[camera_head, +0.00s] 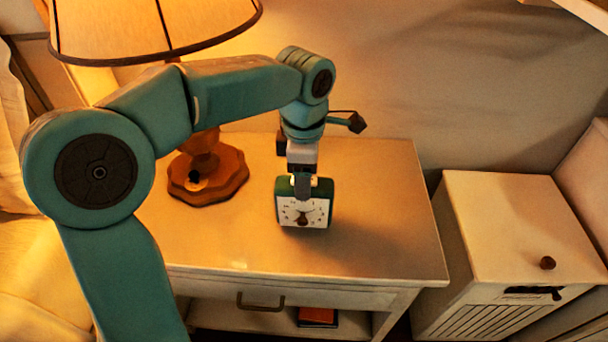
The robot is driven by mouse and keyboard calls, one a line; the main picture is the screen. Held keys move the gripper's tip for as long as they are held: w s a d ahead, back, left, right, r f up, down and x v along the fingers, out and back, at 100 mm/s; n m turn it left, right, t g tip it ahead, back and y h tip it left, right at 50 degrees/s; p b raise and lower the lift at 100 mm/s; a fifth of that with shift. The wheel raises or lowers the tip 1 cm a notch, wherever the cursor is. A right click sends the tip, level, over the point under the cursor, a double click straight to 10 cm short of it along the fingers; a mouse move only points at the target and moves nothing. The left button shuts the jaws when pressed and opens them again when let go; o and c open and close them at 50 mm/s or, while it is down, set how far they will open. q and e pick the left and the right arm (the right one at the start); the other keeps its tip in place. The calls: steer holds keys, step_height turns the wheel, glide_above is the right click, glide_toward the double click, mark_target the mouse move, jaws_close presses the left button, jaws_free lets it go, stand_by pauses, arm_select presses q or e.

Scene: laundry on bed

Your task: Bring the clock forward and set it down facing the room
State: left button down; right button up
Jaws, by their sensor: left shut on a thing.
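A small green clock (315,221) with a white dial stands upright on the nightstand (380,225). Its dial faces toward the front of the nightstand, to me. My left gripper (303,187) comes down from above and is shut on the clock at its top. The gripper finger covers the upper middle of the dial. I cannot tell for certain whether the clock's base touches the nightstand top. My right gripper is not in view.
A lamp with a wooden base (208,175) and a lit shade (150,25) stands on the nightstand left of the clock. The nightstand top is clear in front and to the right. A pale cabinet (510,225) stands at right. A bed lies at the left edge.

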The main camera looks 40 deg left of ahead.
arm_select(q)
steer(key=shift+f, duration=0.15)
steer(key=shift+c, duration=1.4)
jaws_free()
step_height(320, 180, up, 12)
steer(key=p, duration=0.4)
steer(key=shift+r, duration=0.2)
steer(key=shift+s, duration=0.1)
